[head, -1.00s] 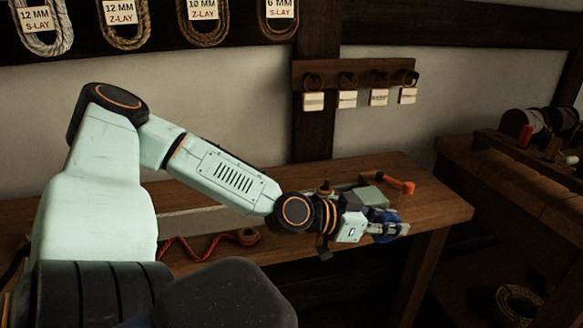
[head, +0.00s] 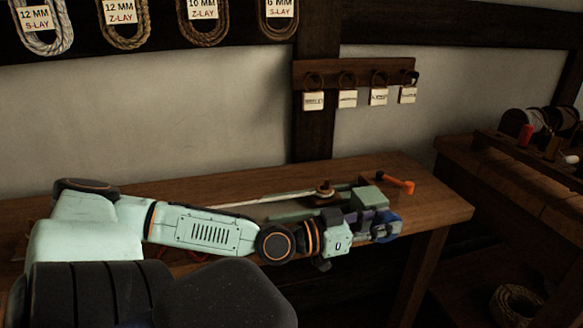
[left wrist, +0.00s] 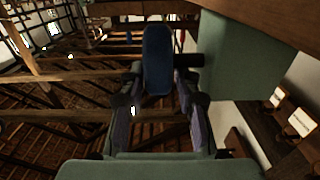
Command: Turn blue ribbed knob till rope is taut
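The blue knob (head: 391,218) sits at the front of the green vise-like block (head: 370,196) near the bench's right end. In the left wrist view the knob (left wrist: 157,58) shows as a blue upright oval, and its ribs cannot be made out. My left gripper (head: 380,228) is at the knob. The pale rope (head: 262,198) runs along the bench to a small wooden post (head: 324,190) and looks nearly straight. My right gripper is not in view.
An orange-handled crank (head: 398,184) sticks out behind the green block. Tags (head: 347,99) hang on a wall rack. A second bench (head: 510,180) with spools stands at the right. The bench's front edge runs just below my left forearm.

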